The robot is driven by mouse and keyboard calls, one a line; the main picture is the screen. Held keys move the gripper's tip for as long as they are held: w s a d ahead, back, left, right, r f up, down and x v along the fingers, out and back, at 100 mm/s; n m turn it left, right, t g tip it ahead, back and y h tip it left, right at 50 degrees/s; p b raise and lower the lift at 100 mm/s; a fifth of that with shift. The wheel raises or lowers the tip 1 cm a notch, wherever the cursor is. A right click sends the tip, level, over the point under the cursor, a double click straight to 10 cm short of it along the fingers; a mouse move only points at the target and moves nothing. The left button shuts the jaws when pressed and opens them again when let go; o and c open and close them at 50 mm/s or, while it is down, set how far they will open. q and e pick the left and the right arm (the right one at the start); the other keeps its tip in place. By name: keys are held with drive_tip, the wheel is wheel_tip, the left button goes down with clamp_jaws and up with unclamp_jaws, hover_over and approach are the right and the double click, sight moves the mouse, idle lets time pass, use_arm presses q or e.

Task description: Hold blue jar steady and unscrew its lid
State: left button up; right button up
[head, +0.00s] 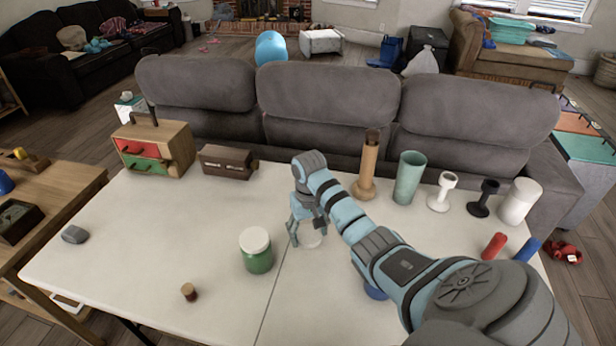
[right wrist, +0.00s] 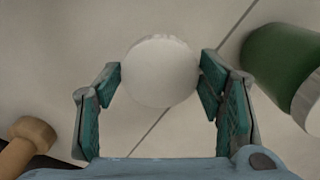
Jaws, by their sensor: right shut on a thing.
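My right gripper (head: 306,222) points down over the middle of the white table. In the right wrist view its two fingers (right wrist: 160,82) are shut on a round white lid (right wrist: 160,70), touching it on both sides. In the head view the white lid (head: 312,238) shows low beneath the fingers, partly hidden. No jar body shows under it. A blue rounded thing (head: 376,292), likely the blue jar, stands nearer the front edge, mostly hidden by my right arm. My left gripper is in neither view.
A green jar with a white lid (head: 257,250) stands left of my gripper; a cork (head: 189,292) lies further left. A drawer chest (head: 155,147), brown box (head: 228,163), wooden holder (head: 366,170) and teal cup (head: 409,178) line the back. The table's left part is mostly clear.

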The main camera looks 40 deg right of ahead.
sight(309, 236)
wheel_tip(309, 236, down, 4)
drive_tip(key=shift+a+f+b, duration=0.1)
drive_tip(key=shift+f+b, duration=0.15)
drive_tip(key=shift+b, duration=0.35)
drive_tip(key=o, duration=1.9)
wheel_tip(309, 236, up, 11)
drive_tip(key=p, duration=0.3)
drive_tip(key=shift+r, duration=0.15)
drive_tip(key=shift+r+p, duration=0.3)
drive_tip(key=shift+r, duration=0.2)
